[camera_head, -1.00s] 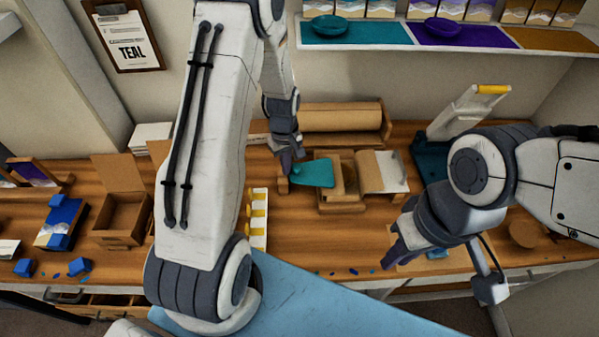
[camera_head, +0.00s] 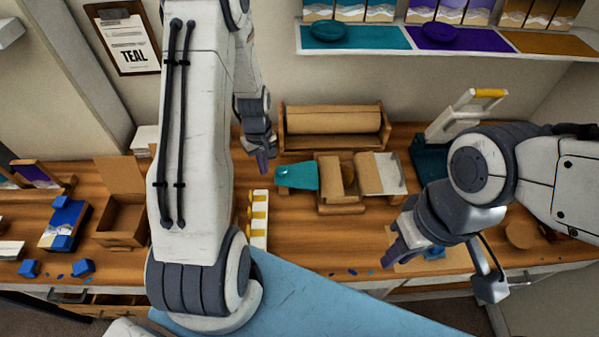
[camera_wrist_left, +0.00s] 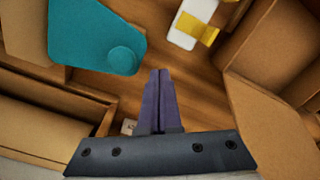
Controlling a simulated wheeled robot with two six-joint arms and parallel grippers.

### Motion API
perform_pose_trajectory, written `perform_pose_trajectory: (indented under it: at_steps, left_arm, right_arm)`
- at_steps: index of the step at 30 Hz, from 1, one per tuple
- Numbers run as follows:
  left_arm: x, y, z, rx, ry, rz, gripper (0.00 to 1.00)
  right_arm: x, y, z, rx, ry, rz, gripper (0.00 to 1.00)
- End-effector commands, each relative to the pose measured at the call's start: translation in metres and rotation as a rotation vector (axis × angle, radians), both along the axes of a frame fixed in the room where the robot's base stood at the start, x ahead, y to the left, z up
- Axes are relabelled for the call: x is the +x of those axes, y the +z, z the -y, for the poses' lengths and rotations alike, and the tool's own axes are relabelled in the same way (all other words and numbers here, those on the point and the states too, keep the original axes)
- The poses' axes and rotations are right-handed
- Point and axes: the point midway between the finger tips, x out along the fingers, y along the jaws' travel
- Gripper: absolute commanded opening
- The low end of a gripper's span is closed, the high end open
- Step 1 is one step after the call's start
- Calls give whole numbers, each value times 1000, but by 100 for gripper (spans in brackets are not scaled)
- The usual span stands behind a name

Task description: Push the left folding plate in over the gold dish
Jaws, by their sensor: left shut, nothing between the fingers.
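The left folding plate (camera_head: 297,177) is teal with a small round knob and sticks out from the left side of a cardboard-brown fixture (camera_head: 340,208). In the left wrist view the teal plate (camera_wrist_left: 90,35) lies at upper left. A brownish-gold rounded shape, which may be the gold dish (camera_head: 349,174), shows in the middle of the fixture; its outline is unclear. My left gripper (camera_head: 263,162) is shut and empty, left of the teal plate and apart from it; its fingers (camera_wrist_left: 160,80) point at bare wood. My right gripper (camera_head: 392,258) is at front right; its finger gap is unclear.
A white strip with yellow blocks (camera_head: 258,222) lies left of the fixture. An open brown box (camera_head: 122,222) stands further left. A brown roll holder (camera_head: 333,128) is behind. A white lever press (camera_head: 465,115) stands at right.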

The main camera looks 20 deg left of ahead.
Motion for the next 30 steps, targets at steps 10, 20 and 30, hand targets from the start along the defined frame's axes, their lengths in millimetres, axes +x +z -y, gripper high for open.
perform_pose_trajectory:
  at_steps: [10, 20, 30]
  left_arm:
    - [0, 49, 0, 0, 0, 0, 0]
    - [0, 86, 0, 0, 0, 0, 0]
    - [0, 85, 0, 0, 0, 0, 0]
  right_arm:
    - [0, 42, 0, 0, -2, 0, 20]
    - [0, 73, 0, 0, -3, 0, 20]
    - [0, 72, 0, 0, -2, 0, 20]
